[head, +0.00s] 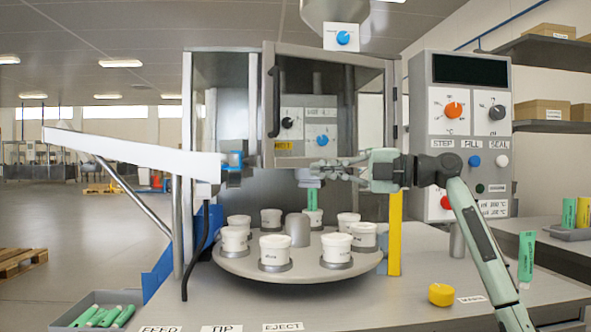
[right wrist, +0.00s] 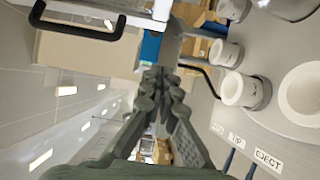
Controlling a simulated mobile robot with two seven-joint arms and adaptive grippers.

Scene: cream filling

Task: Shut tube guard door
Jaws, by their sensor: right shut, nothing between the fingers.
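The tube guard door (head: 268,105) is a clear panel in a grey frame on the front of the machine cabinet. It appears hinged on the right and stands partly open, its left edge swung towards me. Its dark handle is on the left edge; it also shows in the right wrist view (right wrist: 80,28) at upper left. My right gripper (head: 318,172) is shut and empty, at the height of the door's lower edge and to the right of the handle, fingers pointing left. In the right wrist view its fingertips (right wrist: 160,78) are together. I cannot tell if it touches the door. My left gripper is out of view.
A round turntable (head: 300,262) with several white cups is below the gripper. A control panel (head: 460,140) stands right, a yellow post (head: 394,235) beside the turntable. A white chute (head: 130,150) juts left. A yellow button (head: 441,294) is on the front table.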

